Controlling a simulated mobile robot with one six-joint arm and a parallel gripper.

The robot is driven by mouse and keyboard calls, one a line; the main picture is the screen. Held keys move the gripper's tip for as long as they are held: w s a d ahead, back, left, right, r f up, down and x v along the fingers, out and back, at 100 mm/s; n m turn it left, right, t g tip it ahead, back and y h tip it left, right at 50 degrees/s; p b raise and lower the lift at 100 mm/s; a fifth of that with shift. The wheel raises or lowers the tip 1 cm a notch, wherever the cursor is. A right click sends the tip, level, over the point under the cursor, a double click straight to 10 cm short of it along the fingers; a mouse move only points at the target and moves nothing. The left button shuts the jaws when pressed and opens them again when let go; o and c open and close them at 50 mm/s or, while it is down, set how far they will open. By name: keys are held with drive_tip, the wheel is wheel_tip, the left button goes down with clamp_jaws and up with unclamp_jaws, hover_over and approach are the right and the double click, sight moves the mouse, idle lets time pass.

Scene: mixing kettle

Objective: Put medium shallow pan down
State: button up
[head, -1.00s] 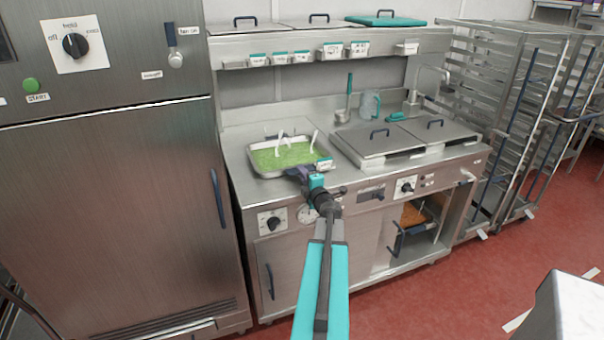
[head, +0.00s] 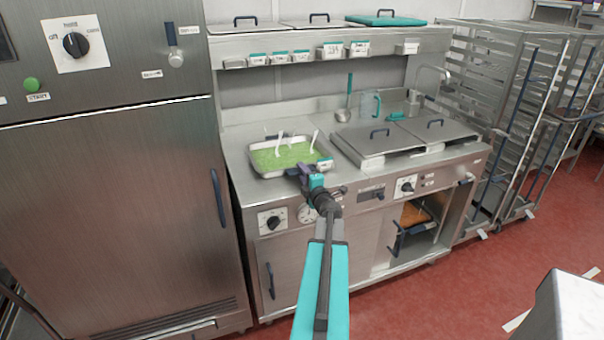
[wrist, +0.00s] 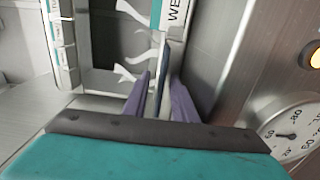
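The medium shallow pan (head: 258,170) is a silver rectangular tray with green contents and several white pieces sticking up. In the head view it rests level on or just above the left part of the steel counter; which of the two I cannot tell. My gripper (head: 303,172) is at its front right edge. In the wrist view the purple fingers of my gripper (wrist: 160,98) stand close on both sides of a thin dark blue piece (wrist: 163,62) at the pan's edge and appear shut on it. A white label on the pan partly shows above the fingers.
Two lidded kettle wells (head: 375,140) are right of the pan. A ladle (head: 349,95) and a clear jug (head: 370,104) stand behind them. A tall steel cabinet (head: 110,210) borders the counter on the left. Rack trolleys (head: 515,110) are on the right.

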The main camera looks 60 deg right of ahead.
drive_tip(key=v, duration=1.2)
drive_tip(key=shift+b, duration=0.45)
idle(0.7)
